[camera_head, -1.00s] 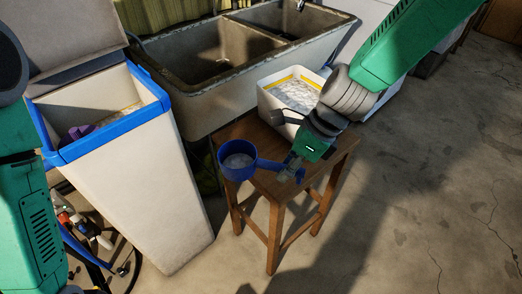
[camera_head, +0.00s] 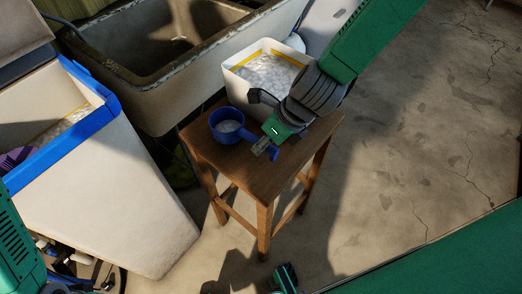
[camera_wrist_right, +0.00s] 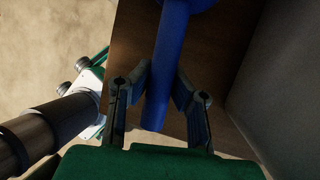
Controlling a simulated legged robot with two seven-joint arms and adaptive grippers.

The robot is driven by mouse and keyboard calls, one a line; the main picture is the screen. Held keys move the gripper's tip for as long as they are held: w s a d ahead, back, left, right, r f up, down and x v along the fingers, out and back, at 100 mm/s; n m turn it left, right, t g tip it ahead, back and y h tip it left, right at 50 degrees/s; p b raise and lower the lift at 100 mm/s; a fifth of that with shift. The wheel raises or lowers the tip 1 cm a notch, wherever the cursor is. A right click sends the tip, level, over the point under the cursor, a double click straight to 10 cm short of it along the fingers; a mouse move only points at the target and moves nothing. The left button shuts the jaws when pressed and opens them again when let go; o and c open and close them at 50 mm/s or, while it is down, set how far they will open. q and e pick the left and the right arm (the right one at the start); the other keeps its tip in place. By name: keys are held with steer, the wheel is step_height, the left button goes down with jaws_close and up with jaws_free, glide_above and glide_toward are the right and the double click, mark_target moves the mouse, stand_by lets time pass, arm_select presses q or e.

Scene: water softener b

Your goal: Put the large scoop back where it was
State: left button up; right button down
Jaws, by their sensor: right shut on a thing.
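The large blue scoop (camera_head: 216,128) has pale grains in its cup. In the head view it is at the stool top (camera_head: 262,180), left of my right gripper (camera_head: 264,146). I cannot tell whether it touches the wood. My right gripper is shut on its handle, which also shows between the fingers in the right wrist view (camera_wrist_right: 162,85). The white tub (camera_head: 238,88) of pale granules, with a yellow strip inside its rim, stands on the stool behind the gripper.
A tall white bin (camera_head: 125,190) with a blue rim stands left, its lid raised, holding granules and a purple item (camera_head: 14,160). A stone double sink (camera_head: 165,105) is behind. Concrete floor (camera_head: 400,170) on the right is clear.

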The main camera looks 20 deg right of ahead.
step_height(320, 180, down, 2)
steer(key=shift+s+f, duration=0.1)
steer(key=shift+f, duration=0.1)
steer(key=shift+a, duration=0.1)
steer(key=shift+f+b, duration=0.15)
steer(key=shift+b, duration=0.15)
steer(key=c, duration=1.6)
jaws_free()
steer(key=shift+o, duration=0.2)
steer(key=p+v, duration=0.3)
steer(key=v, duration=0.9)
steer(key=shift+r, duration=0.2)
